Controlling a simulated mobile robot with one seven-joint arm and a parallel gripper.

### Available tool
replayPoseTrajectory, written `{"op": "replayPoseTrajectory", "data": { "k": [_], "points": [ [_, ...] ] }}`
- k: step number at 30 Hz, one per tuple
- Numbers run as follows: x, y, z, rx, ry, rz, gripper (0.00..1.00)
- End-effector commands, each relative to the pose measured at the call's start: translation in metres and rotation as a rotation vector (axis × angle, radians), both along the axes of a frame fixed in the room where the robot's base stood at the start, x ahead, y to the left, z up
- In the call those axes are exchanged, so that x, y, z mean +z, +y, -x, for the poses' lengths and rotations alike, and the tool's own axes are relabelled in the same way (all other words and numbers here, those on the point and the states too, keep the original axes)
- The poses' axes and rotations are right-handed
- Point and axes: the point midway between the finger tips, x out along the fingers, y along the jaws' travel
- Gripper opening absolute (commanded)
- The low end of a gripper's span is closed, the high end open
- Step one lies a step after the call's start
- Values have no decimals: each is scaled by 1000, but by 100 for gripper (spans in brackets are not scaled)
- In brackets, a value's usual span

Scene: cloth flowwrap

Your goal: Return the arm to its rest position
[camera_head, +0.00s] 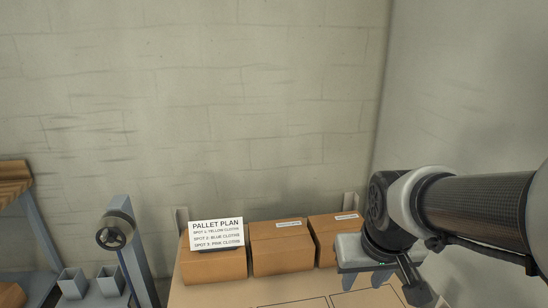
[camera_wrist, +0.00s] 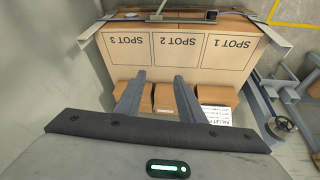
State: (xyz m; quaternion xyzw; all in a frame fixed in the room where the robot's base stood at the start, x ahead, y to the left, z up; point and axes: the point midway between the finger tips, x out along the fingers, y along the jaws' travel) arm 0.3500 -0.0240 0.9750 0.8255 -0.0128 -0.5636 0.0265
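My gripper (camera_head: 398,284) is at the lower right of the head view, at the end of my arm, which reaches in from the right edge. It points down by the right-hand carton. In the wrist view its two fingers (camera_wrist: 158,97) stand well apart with nothing held between them. Three closed brown cartons stand in a row: left (camera_head: 212,266), middle (camera_head: 281,258) and right (camera_head: 325,250). The wrist view shows them beyond the fingers, partly hidden by them. The tan surface (camera_wrist: 180,65) in front of them has outlines marked SPOT 1, SPOT 2 and SPOT 3, all empty.
A PALLET PLAN sign (camera_head: 217,233) stands against the left carton. A grey post with a handwheel (camera_head: 114,233) and two small grey bins (camera_head: 73,282) are at the left. Walls stand behind and to the right. The air above the cartons is clear.

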Motion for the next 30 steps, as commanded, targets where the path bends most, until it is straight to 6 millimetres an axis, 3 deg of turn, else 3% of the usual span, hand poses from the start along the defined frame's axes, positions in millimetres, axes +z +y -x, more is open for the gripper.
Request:
{"op": "replayPoseTrajectory", "data": {
  "k": [1, 6, 14, 15, 20, 26, 30],
  "points": [
    [15, 4, 11, -2, -28, -7, 36],
    [42, 14, 42, -4, -72, -29, 36],
    [67, 25, 84, -4, -129, -60, 36],
    [87, 25, 82, -5, -121, -60, 36],
    [120, 25, 81, -6, -119, -59, 36],
    [174, 25, 81, -5, -119, -58, 36],
    [226, 25, 81, -5, -120, -58, 36]
  ]
}}
